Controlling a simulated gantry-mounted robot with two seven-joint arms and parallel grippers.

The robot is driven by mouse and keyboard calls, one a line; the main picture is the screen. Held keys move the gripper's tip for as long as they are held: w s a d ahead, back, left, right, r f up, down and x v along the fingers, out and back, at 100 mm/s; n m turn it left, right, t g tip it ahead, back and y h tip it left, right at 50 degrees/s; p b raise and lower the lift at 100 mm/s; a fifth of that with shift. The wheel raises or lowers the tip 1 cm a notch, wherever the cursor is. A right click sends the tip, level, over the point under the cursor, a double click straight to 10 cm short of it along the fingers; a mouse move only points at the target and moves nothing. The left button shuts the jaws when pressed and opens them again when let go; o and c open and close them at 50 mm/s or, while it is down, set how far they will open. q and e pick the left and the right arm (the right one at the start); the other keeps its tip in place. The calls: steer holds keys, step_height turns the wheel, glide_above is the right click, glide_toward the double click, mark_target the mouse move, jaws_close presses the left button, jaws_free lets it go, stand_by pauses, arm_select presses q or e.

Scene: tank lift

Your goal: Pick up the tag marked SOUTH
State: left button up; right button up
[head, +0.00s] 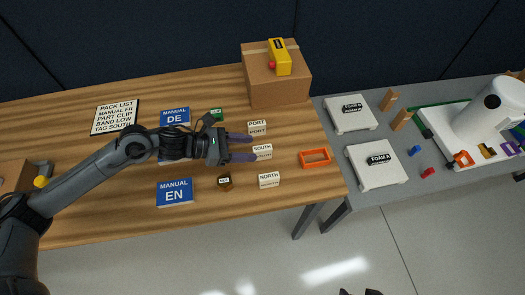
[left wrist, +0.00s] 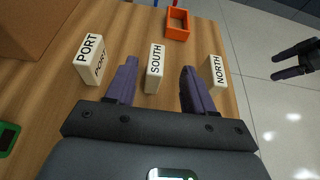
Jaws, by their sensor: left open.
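The cream tag marked SOUTH (head: 263,152) stands on the wooden table between the PORT tag (head: 257,127) and the NORTH tag (head: 269,180). My left gripper (head: 241,147) is open, its purple fingers pointing at the SOUTH tag. In the left wrist view the SOUTH tag (left wrist: 154,68) lies between the two open fingertips (left wrist: 158,70), with gaps showing on both sides. The PORT tag (left wrist: 89,58) and NORTH tag (left wrist: 216,72) stand outside the fingers. A dark gripper, apparently my right one (left wrist: 297,60), shows at the right edge of the wrist view, over the floor.
An orange open frame (head: 315,158) lies near the table's right edge. A cardboard box (head: 277,80) with a yellow device (head: 281,58) stands at the back. A small brown part (head: 225,183), a green part (head: 216,114) and blue manuals (head: 174,192) lie near my left arm.

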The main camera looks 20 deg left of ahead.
mark_target(259, 148)
arm_select(q)
steer(key=shift+f+x, duration=0.2)
steer(key=shift+x, duration=2.45)
steer(key=shift+a, duration=0.2)
jaws_close()
